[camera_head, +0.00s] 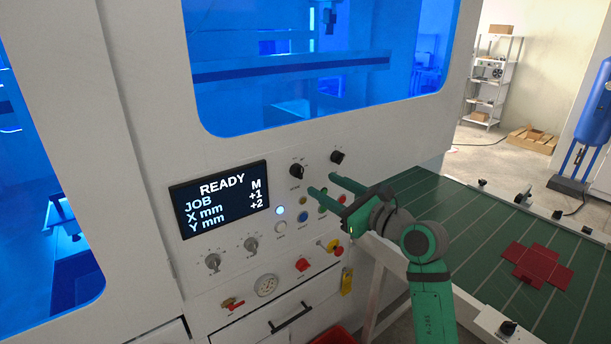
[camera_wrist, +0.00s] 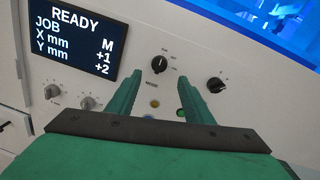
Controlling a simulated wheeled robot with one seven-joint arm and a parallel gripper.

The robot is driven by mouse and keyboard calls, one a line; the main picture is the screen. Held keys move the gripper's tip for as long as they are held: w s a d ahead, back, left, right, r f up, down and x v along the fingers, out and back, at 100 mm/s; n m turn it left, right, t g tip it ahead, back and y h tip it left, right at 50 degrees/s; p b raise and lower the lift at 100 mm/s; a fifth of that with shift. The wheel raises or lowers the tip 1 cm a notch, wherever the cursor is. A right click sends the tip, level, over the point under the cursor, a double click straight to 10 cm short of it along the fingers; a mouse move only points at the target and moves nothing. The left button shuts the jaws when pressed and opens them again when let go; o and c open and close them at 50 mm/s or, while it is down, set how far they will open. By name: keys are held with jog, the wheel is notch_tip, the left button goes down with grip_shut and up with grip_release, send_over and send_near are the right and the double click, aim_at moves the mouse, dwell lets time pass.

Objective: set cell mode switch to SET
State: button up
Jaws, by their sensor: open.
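The cell mode switch (camera_head: 297,171) is a black rotary knob on the white panel, right of the display. In the wrist view the switch (camera_wrist: 160,65) has the word MODE below it and small position labels that are too small to read surely; its white mark points roughly up. My gripper (camera_head: 322,183) is open and empty, in front of the panel, just right of and below the switch in the head view. In the wrist view the fingertips of my gripper (camera_wrist: 158,78) lie on either side of the switch's lower part, apparently short of touching it.
A second black knob (camera_head: 337,157) sits right of the switch. The display (camera_head: 218,194) reads READY, JOB M, X mm +1, Y mm +2. Buttons, grey knobs (camera_head: 213,262), a gauge (camera_head: 266,285) and red handles lie below. A green conveyor table (camera_head: 480,230) carries a red sheet (camera_head: 540,265).

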aim_at(302, 173)
jog(key=x, duration=0.8)
jog(key=shift+w+a, duration=0.25)
jog(key=c, duration=1.1)
jog(key=shift+o, duration=0.3)
jog(key=shift+m, duration=0.3)
jog(key=shift+d+f+m+t, duration=0.1)
jog(key=shift+m+t, duration=0.2)
jog(key=shift+m, duration=3.9)
